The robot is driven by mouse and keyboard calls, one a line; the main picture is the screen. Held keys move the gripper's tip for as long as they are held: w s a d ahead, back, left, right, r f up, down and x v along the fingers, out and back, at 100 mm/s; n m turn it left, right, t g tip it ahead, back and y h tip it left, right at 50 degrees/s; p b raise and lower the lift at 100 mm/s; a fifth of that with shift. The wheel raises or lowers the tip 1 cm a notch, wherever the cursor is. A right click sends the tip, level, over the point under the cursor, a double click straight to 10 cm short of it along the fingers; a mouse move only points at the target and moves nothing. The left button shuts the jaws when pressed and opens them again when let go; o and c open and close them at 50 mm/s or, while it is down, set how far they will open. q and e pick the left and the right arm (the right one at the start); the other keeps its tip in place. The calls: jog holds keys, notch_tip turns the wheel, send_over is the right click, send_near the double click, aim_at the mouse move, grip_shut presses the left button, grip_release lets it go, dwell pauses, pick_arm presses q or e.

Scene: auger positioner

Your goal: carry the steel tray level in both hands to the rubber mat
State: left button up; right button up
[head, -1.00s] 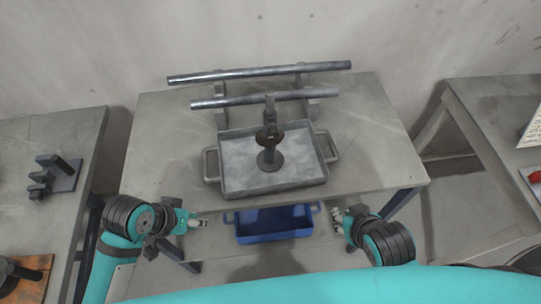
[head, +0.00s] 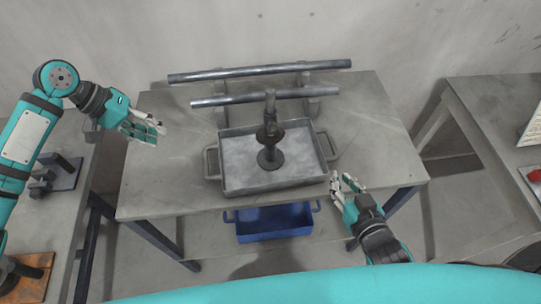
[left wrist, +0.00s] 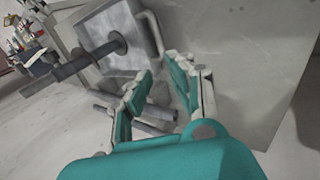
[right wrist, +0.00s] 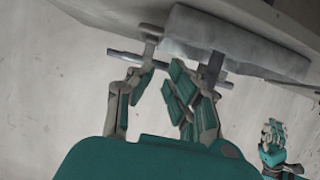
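The grey steel tray (head: 235,185) sits flat on the middle table, with a loop handle at each side. A dark upright post on a round base (head: 269,158) stands in it. My left gripper (head: 160,129) is open and empty, raised left of the tray and apart from its left handle (head: 211,162). The left wrist view shows the tray (left wrist: 128,62) and a handle beyond the open fingers. My right gripper (head: 343,180) is open and empty, just in front and right of the tray, below its right handle (head: 331,146). I cannot make out the rubber mat.
Two long steel bars (head: 225,101) rest on supports behind the tray. A blue tray (head: 272,229) is below the table's front edge. A left bench holds a dark bracket (head: 66,172); a right bench (head: 500,120) stands apart. Table space beside the tray is clear.

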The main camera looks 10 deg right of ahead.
aim_at(204, 157)
jog(key=shift+w, duration=0.1)
